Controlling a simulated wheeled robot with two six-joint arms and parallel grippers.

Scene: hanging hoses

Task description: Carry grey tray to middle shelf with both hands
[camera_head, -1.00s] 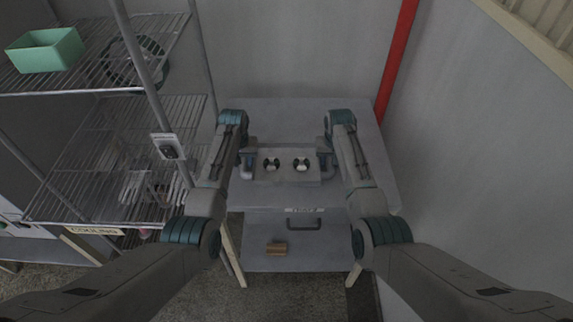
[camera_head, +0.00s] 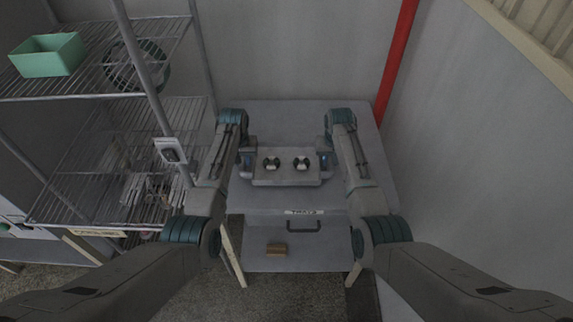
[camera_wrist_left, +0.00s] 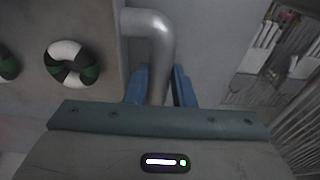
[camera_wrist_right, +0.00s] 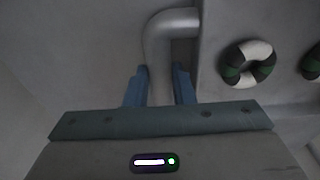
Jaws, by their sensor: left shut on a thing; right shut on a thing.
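The grey tray (camera_head: 287,180) is level in the head view, above or on the grey table. Two ring-shaped pieces, dark green and white, sit on it: the left ring (camera_head: 271,164) and the right ring (camera_head: 301,164). My left gripper (camera_head: 246,161) is shut on the tray's left tube handle, which shows between blue fingers in the left wrist view (camera_wrist_left: 158,70). My right gripper (camera_head: 325,161) is shut on the right tube handle, also seen in the right wrist view (camera_wrist_right: 158,65). Whether the tray's underside touches the table is hidden.
A wire rack with several shelves stands at left: the upper shelf (camera_head: 75,85) holds a green bin (camera_head: 48,55), and a lower shelf (camera_head: 75,200) holds several items. A rack post (camera_head: 143,70) stands near my left arm. A red pipe (camera_head: 397,60) runs along the wall at right.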

